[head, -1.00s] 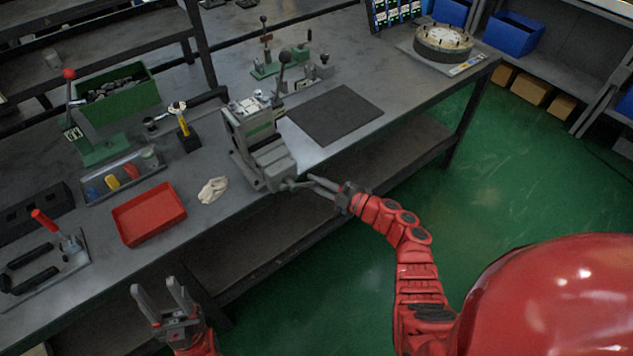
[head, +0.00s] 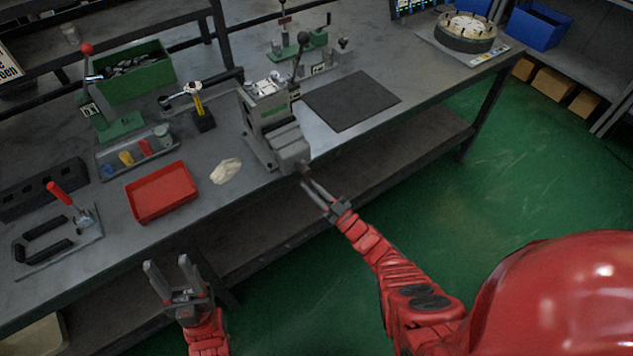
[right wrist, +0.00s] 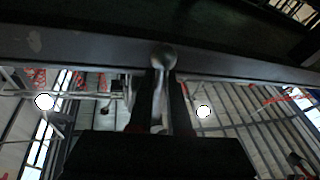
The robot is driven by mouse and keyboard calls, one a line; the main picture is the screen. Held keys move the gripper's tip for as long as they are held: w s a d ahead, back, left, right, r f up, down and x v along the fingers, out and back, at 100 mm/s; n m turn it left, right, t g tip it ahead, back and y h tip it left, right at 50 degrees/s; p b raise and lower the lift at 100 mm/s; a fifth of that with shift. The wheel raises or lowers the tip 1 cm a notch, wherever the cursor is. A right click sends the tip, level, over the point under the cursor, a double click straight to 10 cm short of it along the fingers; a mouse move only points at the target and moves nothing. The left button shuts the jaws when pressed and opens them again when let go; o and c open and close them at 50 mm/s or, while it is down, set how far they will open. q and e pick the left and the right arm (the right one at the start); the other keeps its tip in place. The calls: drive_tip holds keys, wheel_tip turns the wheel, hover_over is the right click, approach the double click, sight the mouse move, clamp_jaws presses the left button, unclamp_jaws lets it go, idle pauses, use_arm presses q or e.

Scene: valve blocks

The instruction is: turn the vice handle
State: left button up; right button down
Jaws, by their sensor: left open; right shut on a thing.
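The grey vice (head: 274,128) stands at the front edge of the workbench in the head view, with a green block marking on its body. My right gripper (head: 309,184) is at the vice's front end, just off the bench edge. In the right wrist view the vice handle (right wrist: 163,62), a metal bar with a ball end, stands between the two dark fingers of the right gripper (right wrist: 161,95), which are shut on it. In the head view the handle is mostly hidden by the fingers. My left gripper (head: 174,268) is open and empty in front of the bench.
On the workbench (head: 215,142) a red tray (head: 161,193), a pale cloth (head: 226,171) and a toggle clamp plate (head: 58,240) lie left of the vice. A dark mat (head: 350,101) lies to its right. The green floor in front is clear.

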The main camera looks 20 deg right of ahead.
drive_tip(key=shift+s+a+f+m+t+h, duration=0.1)
drive_tip(key=shift+a+m+t+h, duration=0.1)
drive_tip(key=shift+a+m, duration=0.25)
drive_tip(key=shift+s+a+m+t+h, duration=0.1)
drive_tip(key=shift+a+m+t, duration=0.1)
drive_tip(key=shift+m, duration=0.35)
drive_tip(key=c, duration=0.9)
unclamp_jaws()
drive_tip(key=shift+a, duration=0.1)
drive_tip(key=shift+o, duration=0.2)
drive_tip(key=b+v, duration=0.2)
drive_tip(key=v, duration=1.5)
drive_tip(key=shift+s, duration=0.25)
drive_tip(key=shift+f, duration=0.1)
